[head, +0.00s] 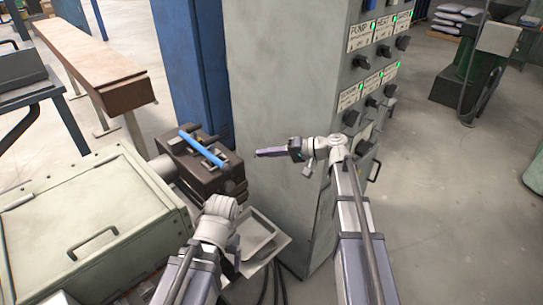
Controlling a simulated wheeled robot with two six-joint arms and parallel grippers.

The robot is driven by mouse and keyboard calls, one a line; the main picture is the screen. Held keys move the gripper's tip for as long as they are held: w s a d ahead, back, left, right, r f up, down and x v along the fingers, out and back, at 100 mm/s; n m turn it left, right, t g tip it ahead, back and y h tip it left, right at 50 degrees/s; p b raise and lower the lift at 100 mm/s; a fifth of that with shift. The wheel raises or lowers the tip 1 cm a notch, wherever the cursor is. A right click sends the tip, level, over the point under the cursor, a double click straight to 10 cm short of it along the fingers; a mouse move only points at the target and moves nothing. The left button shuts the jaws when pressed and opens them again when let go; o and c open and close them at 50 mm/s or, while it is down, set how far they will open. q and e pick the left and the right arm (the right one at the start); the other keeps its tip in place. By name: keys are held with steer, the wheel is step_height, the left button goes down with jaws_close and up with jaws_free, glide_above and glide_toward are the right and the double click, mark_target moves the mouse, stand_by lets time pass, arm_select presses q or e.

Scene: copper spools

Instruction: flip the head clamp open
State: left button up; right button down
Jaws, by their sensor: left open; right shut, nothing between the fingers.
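The head clamp (203,165) is a dark brown block at the end of the pale green machine, with a bright blue handle bar (203,147) lying slantwise across its top. My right gripper (262,153) is shut and empty. Its fingers point left, in front of the grey cabinet, to the right of the clamp and apart from the handle in the picture. My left gripper (233,257) is open, low in front of the clamp and below the blue handle. Its wrist covers most of it, so its fingertips are hard to make out.
The pale green machine housing (95,215) fills the lower left. A tall grey control cabinet (275,100) with knobs and green lights stands right of the clamp. A grey tray (262,238) sits below the clamp. Open floor (450,220) lies to the right.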

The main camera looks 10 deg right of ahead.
mark_target(228, 170)
steer(key=a+f+b, duration=0.2)
steer(key=a, duration=0.6)
steer(key=shift+f, duration=0.4)
steer(key=s+a, duration=0.1)
steer(key=a, duration=0.1)
steer(key=s+a, duration=0.2)
steer(key=shift+s, duration=0.15)
